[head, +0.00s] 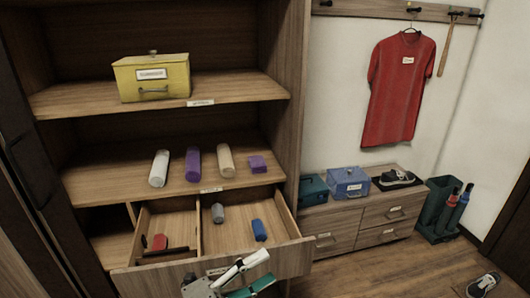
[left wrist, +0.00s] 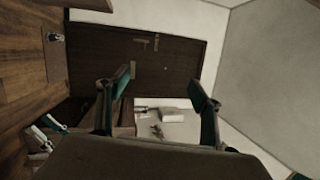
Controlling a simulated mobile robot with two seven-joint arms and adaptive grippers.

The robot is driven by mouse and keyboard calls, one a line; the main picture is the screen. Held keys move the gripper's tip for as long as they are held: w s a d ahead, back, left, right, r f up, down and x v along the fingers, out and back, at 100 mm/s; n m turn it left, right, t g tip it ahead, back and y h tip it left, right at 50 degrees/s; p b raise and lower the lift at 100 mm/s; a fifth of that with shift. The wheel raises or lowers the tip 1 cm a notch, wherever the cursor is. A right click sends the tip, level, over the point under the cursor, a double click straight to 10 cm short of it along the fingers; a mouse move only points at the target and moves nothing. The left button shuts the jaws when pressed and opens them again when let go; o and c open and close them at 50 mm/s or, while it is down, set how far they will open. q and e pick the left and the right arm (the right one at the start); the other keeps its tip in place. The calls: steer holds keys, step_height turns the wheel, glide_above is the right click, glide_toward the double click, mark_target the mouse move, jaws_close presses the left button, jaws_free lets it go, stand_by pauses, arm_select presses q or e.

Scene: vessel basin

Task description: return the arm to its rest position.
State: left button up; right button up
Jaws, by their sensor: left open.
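My left gripper (head: 266,269) is at the bottom of the head view, in front of the open drawer (head: 160,278). Its white and green fingers are apart, with nothing between them. In the left wrist view its two fingers (left wrist: 163,86) stand wide apart and empty, with a dark door behind them. A white and green part, which looks like my right gripper (left wrist: 45,130), shows small at the left of that view; its jaw state is unclear. My right gripper does not show clearly in the head view.
The drawer holds a red item (head: 159,242), a grey item (head: 218,213) and a blue item (head: 259,230). Above it, a shelf bears several rolls and a purple block (head: 257,164). A yellow box (head: 152,77) sits higher. A low cabinet (head: 375,222) stands right; floor before it is clear.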

arm_select(q)
steer(key=s+a+f+n+t+y+b, duration=0.1)
steer(key=a+f+n+t+y, duration=0.2)
steer(key=a+f+n+y, duration=0.4)
steer(key=s+a+f+n+t+y+b, duration=0.1)
steer(key=a+f+n+t+y, duration=0.25)
steer(key=f+n, duration=0.65)
steer(key=s+a+f+n+g+y, duration=0.4)
steer(key=s+a+f+n, duration=0.4)
steer(key=s+f, duration=0.4)
steer(key=shift+s+a+f+n+g+y+b, duration=0.25)
steer(key=shift+a+f+n+g+y+b, duration=0.15)
steer(key=shift+f+n+g, duration=0.45)
